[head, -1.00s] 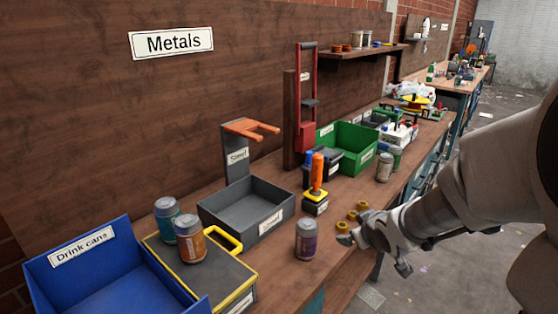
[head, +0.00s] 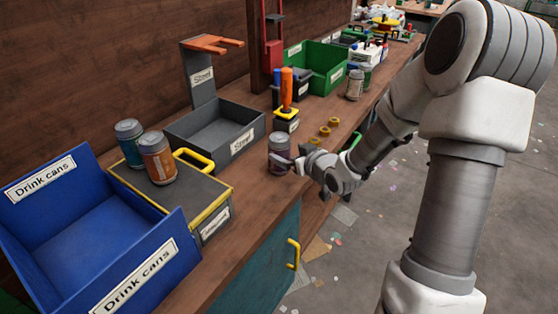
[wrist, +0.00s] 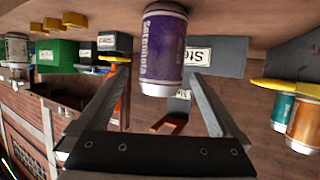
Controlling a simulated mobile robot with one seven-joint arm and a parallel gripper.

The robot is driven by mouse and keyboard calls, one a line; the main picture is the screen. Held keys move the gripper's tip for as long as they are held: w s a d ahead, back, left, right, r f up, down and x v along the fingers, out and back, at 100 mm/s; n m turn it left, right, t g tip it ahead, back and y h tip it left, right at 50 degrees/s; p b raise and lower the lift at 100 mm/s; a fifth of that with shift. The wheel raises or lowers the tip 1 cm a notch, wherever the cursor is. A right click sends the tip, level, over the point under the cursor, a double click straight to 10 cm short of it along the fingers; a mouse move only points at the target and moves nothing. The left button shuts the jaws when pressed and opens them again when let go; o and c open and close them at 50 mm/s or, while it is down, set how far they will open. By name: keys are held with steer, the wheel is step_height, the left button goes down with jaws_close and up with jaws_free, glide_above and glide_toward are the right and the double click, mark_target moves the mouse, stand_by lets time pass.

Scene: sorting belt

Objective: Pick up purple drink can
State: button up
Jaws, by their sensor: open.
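The purple drink can (head: 279,146) stands upright on the wooden bench, near its front edge. In the wrist view, which is upside down, the can (wrist: 164,48) is in the upper middle, with pale lettering. My gripper (head: 290,164) is at the can's right side in the head view, with a finger covering part of its lower side. In the wrist view the open fingers of my gripper (wrist: 158,76) point at the can, one tip to each side of it. The jaws are not closed on it, and I cannot tell how deep the can sits between them.
A teal can (head: 130,142) and an orange can (head: 158,158) stand on a yellow-edged box left of the purple can. A blue "Drink cans" bin (head: 180,258) is at the lower left. A grey tray (head: 250,137) is behind. Brass rings (head: 324,131) lie close beyond my gripper.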

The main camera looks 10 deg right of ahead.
steer(key=b+x, duration=0.1)
steer(key=x, duration=0.8)
steer(key=shift+a+b, duration=0.1)
steer(key=shift+b, duration=0.3)
steer(key=shift+c, duration=0.2)
steer(key=c, duration=1.1)
